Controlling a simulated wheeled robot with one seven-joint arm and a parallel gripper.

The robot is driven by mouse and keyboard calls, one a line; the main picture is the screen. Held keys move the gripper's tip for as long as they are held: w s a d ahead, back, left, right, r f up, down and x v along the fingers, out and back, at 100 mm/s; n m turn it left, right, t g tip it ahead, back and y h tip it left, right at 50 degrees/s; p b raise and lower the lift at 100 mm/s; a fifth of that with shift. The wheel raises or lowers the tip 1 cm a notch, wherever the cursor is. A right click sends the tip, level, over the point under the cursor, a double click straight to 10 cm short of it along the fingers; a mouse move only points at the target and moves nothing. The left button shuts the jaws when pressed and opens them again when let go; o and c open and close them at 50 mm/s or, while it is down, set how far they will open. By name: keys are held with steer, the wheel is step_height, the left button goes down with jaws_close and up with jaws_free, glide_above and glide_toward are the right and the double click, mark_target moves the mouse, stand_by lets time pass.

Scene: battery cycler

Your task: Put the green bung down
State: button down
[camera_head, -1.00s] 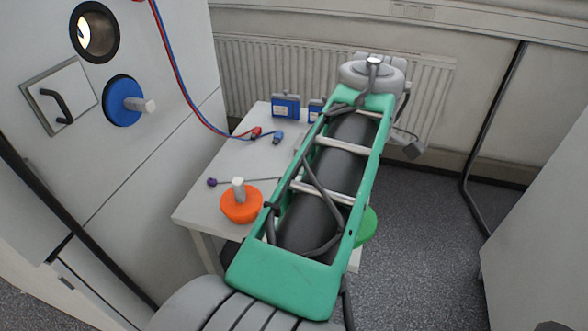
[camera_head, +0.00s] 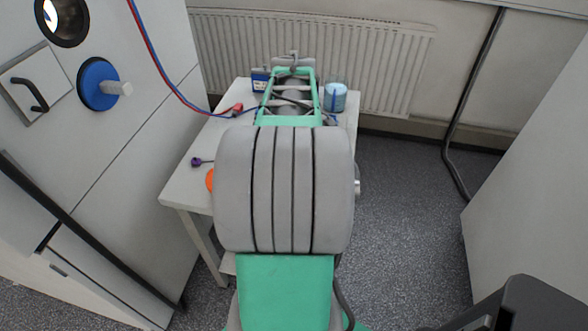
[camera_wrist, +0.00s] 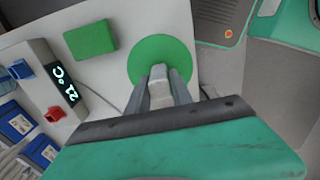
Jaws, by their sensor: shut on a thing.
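The green bung (camera_wrist: 160,56) shows in the wrist view as a round green disc with a pale grey handle. My gripper (camera_wrist: 159,80) is shut on that handle, one finger on each side. The disc lies over the white table top (camera_wrist: 115,75) near its edge; I cannot tell whether it touches the table. In the head view my arm hides the gripper and the green bung.
A green block (camera_wrist: 90,40) and a device with a lit display (camera_wrist: 68,86) lie left of the bung. The orange bung (camera_head: 210,180) is mostly hidden by my arm. A blue bung (camera_head: 98,84) sits in the wall panel. A jar (camera_head: 335,96) stands at the table's back right.

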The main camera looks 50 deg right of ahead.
steer(key=shift+f, duration=1.5)
steer(key=c, duration=1.1)
jaws_free()
step_height(320, 180, up, 12)
steer(key=shift+f, duration=0.1)
steer(key=shift+w+a, duration=0.15)
steer(key=w+a+f+m+t, duration=0.15)
steer(key=w+a, duration=0.25)
steer(key=a, duration=0.5)
steer(key=w+a+f+m, duration=0.15)
steer(key=w+a, duration=0.25)
steer(key=a, duration=0.5)
steer(key=shift+m+t, duration=0.7)
steer(key=shift+t, duration=0.15)
steer(key=a+f, duration=0.1)
steer(key=a, duration=0.3)
steer(key=a+f, duration=0.2)
steer(key=a, duration=0.2)
steer(key=s+a+f, duration=0.1)
steer(key=a, duration=0.4)
steer(key=shift+s+f, duration=0.1)
steer(key=shift+f, duration=0.2)
